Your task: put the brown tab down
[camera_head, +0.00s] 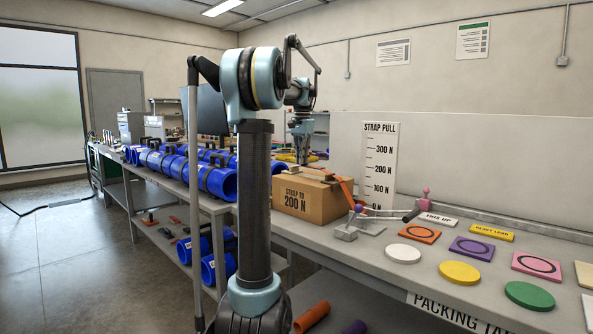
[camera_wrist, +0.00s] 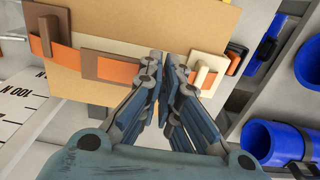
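In the wrist view, a brown tab (camera_wrist: 46,30) stands up from a brown plate at the left of the box top. The orange strap (camera_wrist: 62,56) runs past it and across the box. A cream tab (camera_wrist: 203,77) stands to the right, close to my gripper (camera_wrist: 168,62). My gripper's fingers are drawn together over the middle of the strap line, with nothing visible between them. It is apart from the brown tab. In the head view my gripper (camera_head: 303,150) is above the cardboard box (camera_head: 295,203); the brown tab cannot be made out clearly there.
A strap pull scale (camera_head: 379,160) stands behind the box. A metal lever device (camera_head: 346,232) lies in front of it. Coloured discs and plates lie on the bench to the right. Blue pipes (camera_head: 218,183) lie to the left of the box.

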